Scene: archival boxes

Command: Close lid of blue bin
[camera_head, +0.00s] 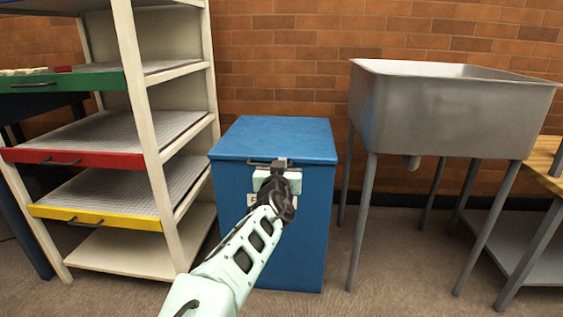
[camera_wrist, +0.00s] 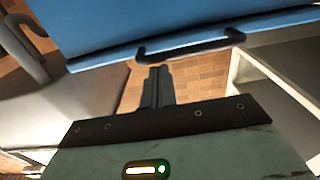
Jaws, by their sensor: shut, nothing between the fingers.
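The blue bin (camera_head: 312,225) stands on the floor against the brick wall. Its blue lid (camera_head: 278,135) looks flat across the top in the head view, with a dark handle (camera_head: 257,163) on the front edge. My gripper (camera_head: 281,162) is at the front edge of the lid, beside the handle, and hides part of it. In the wrist view, the shut, empty fingers (camera_wrist: 158,72) point towards the lid edge (camera_wrist: 120,55) and the dark handle (camera_wrist: 190,46). I cannot tell whether they touch. My arm hides part of the bin's front.
A cream shelf rack (camera_head: 148,130) with green, red and yellow fronted trays stands close on the left. A grey metal sink (camera_head: 450,110) on legs stands to the right. A wooden-topped table (camera_head: 543,152) is at the far right. Floor shows between bin and sink.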

